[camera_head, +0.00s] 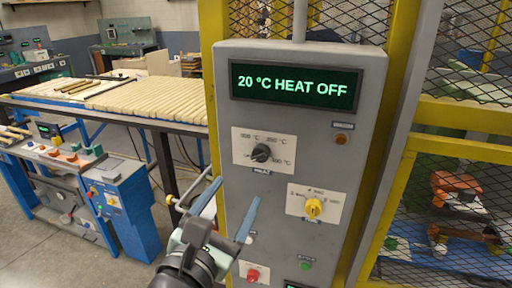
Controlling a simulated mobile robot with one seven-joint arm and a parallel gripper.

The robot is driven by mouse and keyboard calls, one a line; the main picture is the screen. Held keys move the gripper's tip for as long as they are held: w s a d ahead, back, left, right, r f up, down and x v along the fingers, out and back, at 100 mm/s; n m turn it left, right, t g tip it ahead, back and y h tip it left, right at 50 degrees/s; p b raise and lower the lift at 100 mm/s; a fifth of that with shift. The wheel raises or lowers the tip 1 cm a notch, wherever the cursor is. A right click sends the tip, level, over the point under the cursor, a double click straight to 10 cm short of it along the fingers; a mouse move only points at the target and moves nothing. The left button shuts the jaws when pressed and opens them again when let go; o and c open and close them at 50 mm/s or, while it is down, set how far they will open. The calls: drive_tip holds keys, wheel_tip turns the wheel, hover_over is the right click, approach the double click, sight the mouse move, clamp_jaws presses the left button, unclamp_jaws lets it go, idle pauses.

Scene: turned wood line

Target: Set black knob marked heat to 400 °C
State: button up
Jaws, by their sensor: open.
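The black knob (261,153) sits on a white plate (240,160) on the upper left of a grey control panel (309,150). The plate has several temperature marks around the knob, and a mark at its lower right appears to read 400 °C. A small label lies below the knob. The green display (296,83) reads "20 °C HEAT OFF". My gripper (229,207) is open and empty, below and left of the black knob and apart from it. Its two fingers point up, in front of the panel's lower left edge.
A yellow knob (313,208) on its own plate is right of my gripper. A red button (253,275), a green button (305,266) and an orange lamp (341,139) are also on the panel. A yellow-framed mesh fence (460,150) stands at right. A table with wood rods (150,102) is at left.

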sight(257, 160)
drive_tip(key=p+x, duration=0.2)
drive_tip(key=x, duration=0.8)
drive_tip(key=shift+w+d+p, duration=0.15)
drive_tip(key=shift+p, duration=0.2)
drive_tip(key=shift+x, duration=0.95)
drive_tip(key=shift+c, duration=0.3)
clamp_jaws()
